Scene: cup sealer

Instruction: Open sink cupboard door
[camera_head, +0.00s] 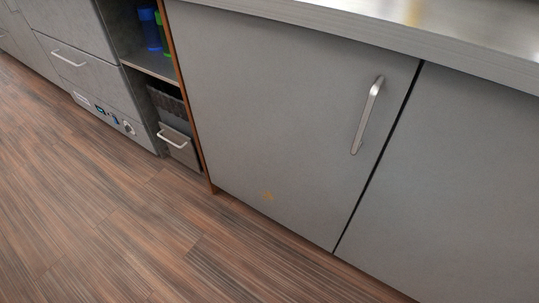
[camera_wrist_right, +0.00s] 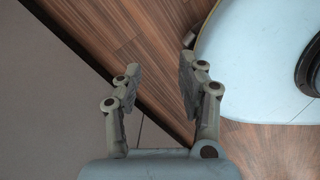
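The grey cupboard door (camera_head: 280,120) is shut in the head view, with a silver bar handle (camera_head: 367,115) near its upper right edge. A dark gap separates it from the grey panel (camera_head: 460,180) on its right. My right gripper (camera_wrist_right: 158,75) shows in the right wrist view, its two fingers spread apart with nothing between them. Beyond the fingers are wood floor and a grey surface on the left; the handle is not in that view. Neither gripper shows in the head view.
A metal countertop (camera_head: 420,30) overhangs the door. Left of it, an open shelf (camera_head: 152,66) holds blue and green items, above a small drawer (camera_head: 180,146). Grey drawers (camera_head: 75,55) stand further left. The wood floor (camera_head: 110,210) in front is clear.

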